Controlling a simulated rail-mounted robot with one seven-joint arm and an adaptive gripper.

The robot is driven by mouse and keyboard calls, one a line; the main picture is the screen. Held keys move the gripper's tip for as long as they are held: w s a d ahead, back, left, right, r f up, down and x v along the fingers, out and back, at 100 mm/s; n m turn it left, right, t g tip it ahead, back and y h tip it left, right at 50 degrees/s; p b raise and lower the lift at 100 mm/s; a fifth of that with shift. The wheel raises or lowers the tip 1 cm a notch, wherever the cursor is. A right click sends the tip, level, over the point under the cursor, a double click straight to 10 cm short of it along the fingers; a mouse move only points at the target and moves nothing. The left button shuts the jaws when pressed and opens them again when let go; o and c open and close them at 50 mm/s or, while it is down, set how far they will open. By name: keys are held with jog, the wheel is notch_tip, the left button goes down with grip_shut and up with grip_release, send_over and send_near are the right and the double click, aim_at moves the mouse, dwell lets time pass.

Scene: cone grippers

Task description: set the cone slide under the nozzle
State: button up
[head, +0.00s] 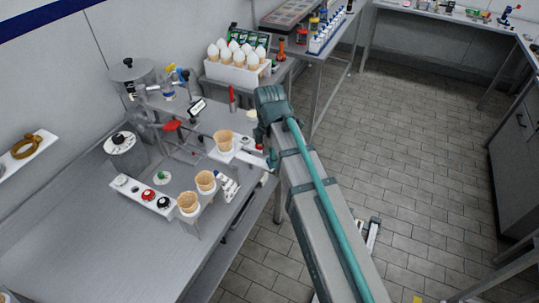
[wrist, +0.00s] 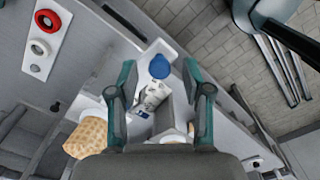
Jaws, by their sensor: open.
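A wafer cone (head: 224,141) stands upright in a white holder, which I take to be the cone slide (head: 250,159), at the right of the bench-top machine. The likely nozzle area is by the red part (head: 172,125) of that machine, left of this cone; the nozzle tip is too small to make out. My gripper (head: 264,160) is at the slide's right end, partly hidden by my arm. In the wrist view my gripper (wrist: 163,98) has its fingers wide apart with nothing held. A cone (wrist: 88,136) shows at the lower left there, outside the fingers.
Two more cones (head: 205,181) stand at the bench's front, beside a printed white packet (head: 230,187). That packet and a blue round thing (wrist: 159,66) show beyond my fingertips. A panel with knobs (head: 149,196) lies left. A white box of filled cones (head: 236,69) stands behind.

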jog(key=shift+f, duration=0.25)
grip_shut()
dwell(0.3)
